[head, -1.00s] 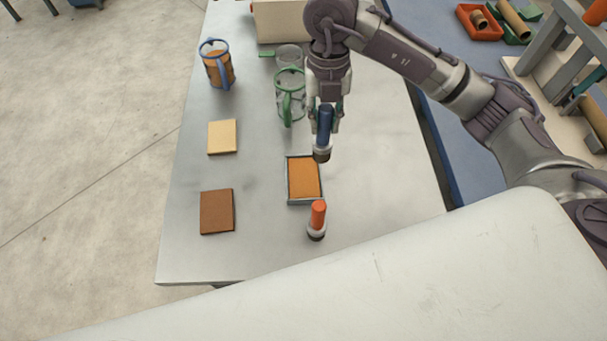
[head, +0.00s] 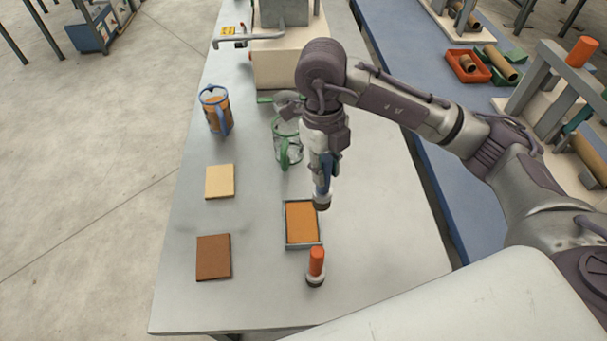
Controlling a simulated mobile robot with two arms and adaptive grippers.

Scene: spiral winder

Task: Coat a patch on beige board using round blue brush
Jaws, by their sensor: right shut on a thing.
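The beige board (head: 220,182) lies flat on the left part of the table, a bare pale square. My right gripper (head: 325,172) is shut on the round blue brush (head: 323,188) and holds it upright, bristles down. The brush's dark lower end is beside the top right corner of the tray (head: 287,225), which holds an orange-brown fill. Whether the bristles touch the tray is hard to tell. The gripper partly hides the brush handle. My left gripper is not in view.
A brown board (head: 213,257) lies nearer than the beige one. A red-handled brush (head: 316,266) stands below the tray. A blue-handled jug (head: 216,110) with orange content and a green-handled clear jug (head: 287,145) stand farther back. The table between boards and tray is clear.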

